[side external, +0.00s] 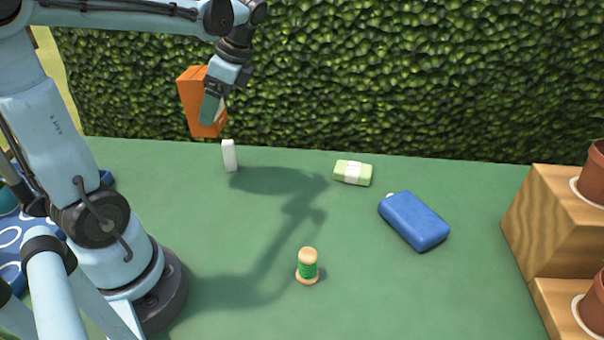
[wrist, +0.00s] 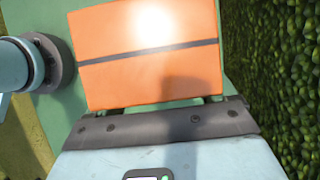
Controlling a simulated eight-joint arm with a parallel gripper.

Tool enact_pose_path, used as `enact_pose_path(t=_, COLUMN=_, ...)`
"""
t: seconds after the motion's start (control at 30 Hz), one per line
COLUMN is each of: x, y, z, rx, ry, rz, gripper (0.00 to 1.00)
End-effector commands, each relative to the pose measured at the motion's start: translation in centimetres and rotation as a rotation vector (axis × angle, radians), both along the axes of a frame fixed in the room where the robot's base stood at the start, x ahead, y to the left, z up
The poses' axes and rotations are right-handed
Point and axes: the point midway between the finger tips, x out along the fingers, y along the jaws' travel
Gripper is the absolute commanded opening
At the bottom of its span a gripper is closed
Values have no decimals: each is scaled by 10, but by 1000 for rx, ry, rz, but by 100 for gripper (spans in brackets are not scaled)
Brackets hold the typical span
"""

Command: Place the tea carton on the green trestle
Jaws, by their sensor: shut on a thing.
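The tea carton appears to be the orange box (side external: 190,98), held in the air near the back left in the side view. My gripper (side external: 211,108) is shut on it, with one finger seen across its right side. The carton looks slightly tilted. In the wrist view the carton (wrist: 150,82) fills the space beyond the gripper and shows a dark stripe across its face. The green trestle appears to be the wide green surface (side external: 250,225) below, with the carton clear above it. The far finger is hidden by the carton.
A small white upright block (side external: 229,156) stands below the carton. A pale green packet (side external: 346,173), a blue case (side external: 414,221) and a green thread spool (side external: 307,267) lie farther right and forward. Wooden steps (side external: 555,225) with pots (side external: 594,172) stand at right. A hedge (side external: 400,75) runs behind.

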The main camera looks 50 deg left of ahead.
Motion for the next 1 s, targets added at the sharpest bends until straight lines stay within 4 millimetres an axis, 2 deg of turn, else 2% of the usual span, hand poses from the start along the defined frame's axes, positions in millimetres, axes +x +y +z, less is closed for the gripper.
enact_pose_path(t=0.2, x=1, y=-1, z=-24, rx=23, ry=24, rz=-3, gripper=54)
enact_pose_path(t=0.43, x=-2, y=6, z=-38, rx=33, ry=34, rz=0, gripper=54)
enact_pose_path(t=0.57, x=-11, y=26, z=-52, rx=34, ry=34, rz=4, gripper=54)
enact_pose_path(t=0.8, x=-28, y=73, z=-82, rx=34, ry=34, rz=5, gripper=54)
enact_pose_path(t=1.0, x=-38, y=102, z=-100, rx=32, ry=34, rz=0, gripper=53)
